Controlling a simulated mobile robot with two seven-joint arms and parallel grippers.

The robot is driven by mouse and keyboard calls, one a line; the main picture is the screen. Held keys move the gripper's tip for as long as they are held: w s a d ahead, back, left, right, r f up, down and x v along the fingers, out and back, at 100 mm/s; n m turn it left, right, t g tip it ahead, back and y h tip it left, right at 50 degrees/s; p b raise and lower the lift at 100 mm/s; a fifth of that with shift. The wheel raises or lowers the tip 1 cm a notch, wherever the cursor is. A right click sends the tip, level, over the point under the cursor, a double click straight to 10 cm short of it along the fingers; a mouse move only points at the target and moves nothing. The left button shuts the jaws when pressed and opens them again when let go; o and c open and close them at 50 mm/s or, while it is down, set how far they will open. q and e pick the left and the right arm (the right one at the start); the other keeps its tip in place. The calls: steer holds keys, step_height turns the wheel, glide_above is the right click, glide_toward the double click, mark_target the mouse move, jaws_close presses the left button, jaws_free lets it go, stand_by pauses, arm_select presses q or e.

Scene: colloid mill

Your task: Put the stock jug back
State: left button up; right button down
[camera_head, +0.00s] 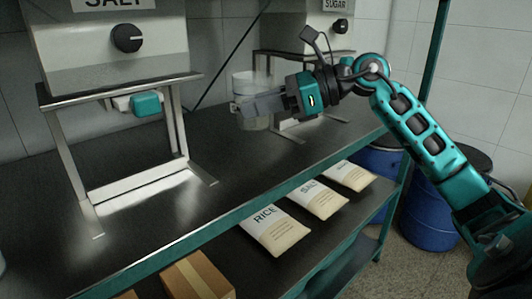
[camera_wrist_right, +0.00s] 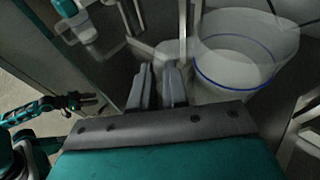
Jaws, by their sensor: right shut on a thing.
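The stock jug (camera_head: 243,82) is a translucent white vessel at the back of the upper shelf in the head view, partly hidden behind my right gripper. In the right wrist view the jug (camera_wrist_right: 240,68) is open-topped, with a blue line around it, right of the fingers. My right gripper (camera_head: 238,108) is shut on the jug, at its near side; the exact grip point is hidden. Its fingers also show in the right wrist view (camera_wrist_right: 158,85). I cannot tell whether the jug touches the shelf. My left gripper (camera_wrist_right: 84,99) shows small at the left of the right wrist view; its jaws are unclear.
The salt dispenser (camera_head: 110,45) stands on a metal frame at left. The sugar dispenser (camera_head: 290,35) stands behind the jug on another frame. The dark upper shelf (camera_head: 225,165) is clear in front. Bags (camera_head: 275,232) and a box (camera_head: 198,278) lie below; blue barrels (camera_head: 428,215) stand right.

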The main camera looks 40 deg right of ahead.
steer(key=shift+f+b, duration=0.45)
steer(key=shift+f, duration=3.45)
steer(key=c, duration=1.6)
jaws_free()
steer(key=shift+f, duration=0.1)
steer(key=o, duration=0.5)
steer(key=b+v, duration=0.1)
steer(key=v, duration=1.1)
